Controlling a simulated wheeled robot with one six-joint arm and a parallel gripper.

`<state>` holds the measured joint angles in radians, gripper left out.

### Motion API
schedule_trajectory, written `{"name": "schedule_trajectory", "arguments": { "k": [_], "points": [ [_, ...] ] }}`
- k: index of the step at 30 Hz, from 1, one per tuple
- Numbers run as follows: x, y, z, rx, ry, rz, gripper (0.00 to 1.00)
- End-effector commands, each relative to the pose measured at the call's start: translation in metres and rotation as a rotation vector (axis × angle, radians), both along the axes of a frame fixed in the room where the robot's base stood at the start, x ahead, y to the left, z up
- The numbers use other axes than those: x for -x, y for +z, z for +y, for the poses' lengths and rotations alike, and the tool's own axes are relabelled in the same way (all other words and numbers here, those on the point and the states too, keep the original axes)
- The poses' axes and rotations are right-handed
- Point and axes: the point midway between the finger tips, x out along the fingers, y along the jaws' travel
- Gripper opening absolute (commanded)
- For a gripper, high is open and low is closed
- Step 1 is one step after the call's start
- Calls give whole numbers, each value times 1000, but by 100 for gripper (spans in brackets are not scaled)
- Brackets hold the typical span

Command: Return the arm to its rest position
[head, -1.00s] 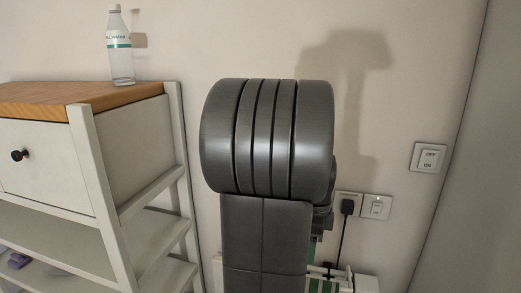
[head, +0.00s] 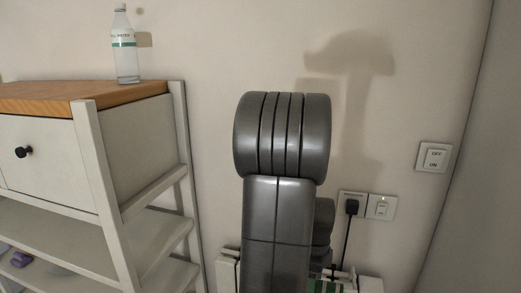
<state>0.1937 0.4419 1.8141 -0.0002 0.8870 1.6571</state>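My own dark grey arm stands upright in the middle of the head view, with a thick ribbed joint at its top. The arm blocks the view of most of what lies behind it, low by the wall. My gripper is not visible in this view, so I cannot see its fingers or whether it holds anything.
A white shelf unit (head: 145,143) with a wooden top (head: 70,97) stands at left, bearing a clear bottle (head: 126,62). A purple item (head: 20,259) lies on a lower shelf. A plugged socket (head: 352,205) and switches (head: 381,207) (head: 433,158) are on the wall. White-and-green objects (head: 370,284) sit low behind my arm.

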Motion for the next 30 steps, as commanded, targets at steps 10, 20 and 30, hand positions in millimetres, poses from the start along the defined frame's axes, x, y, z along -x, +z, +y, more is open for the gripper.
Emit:
{"name": "schedule_trajectory", "arguments": {
  "k": [10, 20, 30],
  "points": [
    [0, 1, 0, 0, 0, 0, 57],
    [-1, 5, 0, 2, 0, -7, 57],
    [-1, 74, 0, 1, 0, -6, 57]
  ]
}}
